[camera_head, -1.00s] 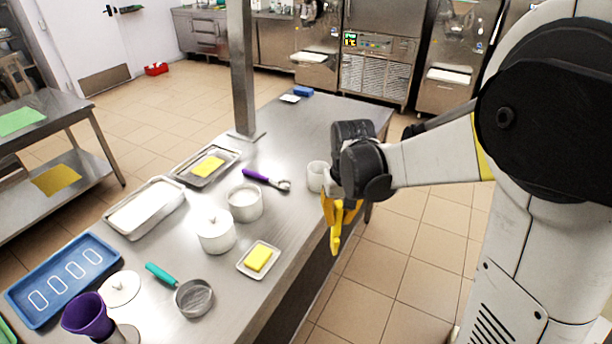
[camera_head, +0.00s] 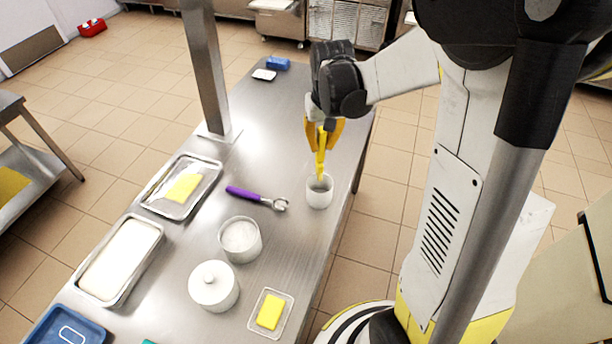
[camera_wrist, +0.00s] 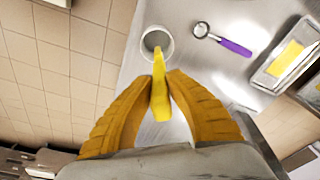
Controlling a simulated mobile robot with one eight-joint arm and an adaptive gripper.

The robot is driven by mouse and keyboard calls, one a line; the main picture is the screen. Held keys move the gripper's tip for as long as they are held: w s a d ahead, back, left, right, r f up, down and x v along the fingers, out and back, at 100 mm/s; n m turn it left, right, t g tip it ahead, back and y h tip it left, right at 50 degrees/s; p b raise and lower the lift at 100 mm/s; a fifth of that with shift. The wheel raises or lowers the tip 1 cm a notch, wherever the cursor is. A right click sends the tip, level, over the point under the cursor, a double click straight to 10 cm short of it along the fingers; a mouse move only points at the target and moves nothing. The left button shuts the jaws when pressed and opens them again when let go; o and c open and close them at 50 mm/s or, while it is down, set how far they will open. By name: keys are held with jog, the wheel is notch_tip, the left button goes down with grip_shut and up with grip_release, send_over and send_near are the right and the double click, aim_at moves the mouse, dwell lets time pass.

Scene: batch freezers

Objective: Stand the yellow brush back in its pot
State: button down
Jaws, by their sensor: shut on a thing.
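My gripper (camera_head: 322,136) is shut on the yellow brush (camera_head: 320,160) and holds it roughly upright above the table. The small white pot (camera_head: 319,192) stands on the steel table, just below the brush in the head view. The brush's lower end shows at the pot's mouth there; whether it is inside or above the rim I cannot tell. In the wrist view the brush (camera_wrist: 161,92) sits between my yellow fingers (camera_wrist: 160,88), and its far end overlaps the near rim of the pot (camera_wrist: 157,42).
A purple-handled scoop (camera_head: 257,198) lies left of the pot. A white open container (camera_head: 240,240), a lidded white pot (camera_head: 213,286) and a dish with a yellow block (camera_head: 270,312) stand nearer. A steel post (camera_head: 205,70) rises from the table. The table beyond the pot is mostly clear.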

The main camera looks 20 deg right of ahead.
aim_at(322, 165)
jog(key=f, duration=0.2)
jog(key=f+b, duration=0.1)
jog(key=f, duration=0.1)
jog(key=s+f, duration=0.1)
jog(key=f, duration=0.1)
jog(key=shift+f, duration=0.35)
jog(key=shift+f+b, duration=0.45)
jog(key=shift+f, duration=0.95)
jog(key=shift+f, duration=0.1)
jog(key=shift+w+f, duration=0.1)
jog(key=shift+f, duration=0.05)
jog(key=c, duration=1.5)
grip_release()
jog(key=shift+o, duration=0.2)
jog(key=shift+r, duration=0.2)
